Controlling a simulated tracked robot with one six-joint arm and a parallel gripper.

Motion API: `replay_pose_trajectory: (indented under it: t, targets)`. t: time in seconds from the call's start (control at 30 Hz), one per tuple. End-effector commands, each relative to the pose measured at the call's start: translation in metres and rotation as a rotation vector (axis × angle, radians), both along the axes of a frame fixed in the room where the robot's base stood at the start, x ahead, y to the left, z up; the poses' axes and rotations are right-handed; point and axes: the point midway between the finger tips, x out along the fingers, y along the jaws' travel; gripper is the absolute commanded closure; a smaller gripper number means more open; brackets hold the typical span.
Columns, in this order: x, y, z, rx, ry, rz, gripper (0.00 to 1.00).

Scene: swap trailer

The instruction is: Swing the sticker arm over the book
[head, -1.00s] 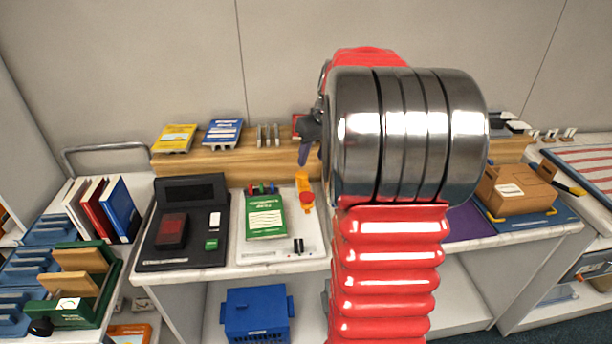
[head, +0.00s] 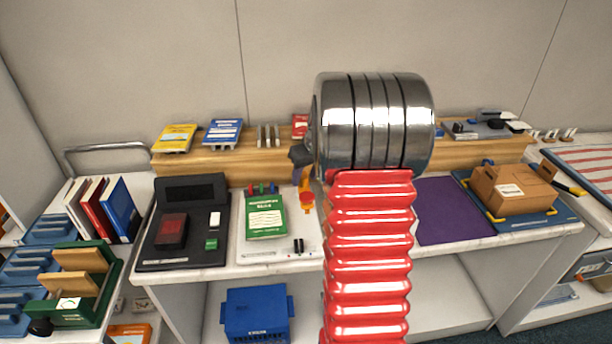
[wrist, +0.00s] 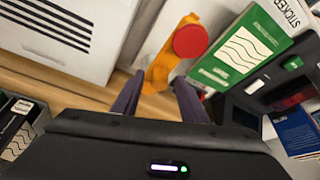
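The sticker arm is a yellow-orange piece with a red round end (head: 306,199), at the right side of the white sticker station (head: 280,252). In the wrist view its yellow bar (wrist: 158,72) and red disc (wrist: 190,40) lie just ahead of the fingers. The green book (head: 266,216) lies on the station left of the arm; it also shows in the wrist view (wrist: 238,52), with the red disc beside it. My gripper (wrist: 159,78) is open, its dark purple fingers on either side of the bar's lower end. Contact cannot be told. In the head view, my arm hides most of it.
A black device (head: 184,230) stands left of the station. A purple mat (head: 452,212) and a brown box (head: 512,188) are to the right. My own arm covers the counter's middle.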

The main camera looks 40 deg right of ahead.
Motion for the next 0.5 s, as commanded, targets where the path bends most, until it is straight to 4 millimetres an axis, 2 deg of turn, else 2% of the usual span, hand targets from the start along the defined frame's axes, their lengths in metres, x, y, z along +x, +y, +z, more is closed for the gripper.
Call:
replay_pose_trajectory:
  t: [0.1, 0.5]
  targets:
    - [-0.0001, -0.0001, 0.0003, 0.000, 0.000, 0.000, 0.61]
    - [-0.0005, -0.0004, 0.0006, 0.000, 0.000, -0.001, 0.89]
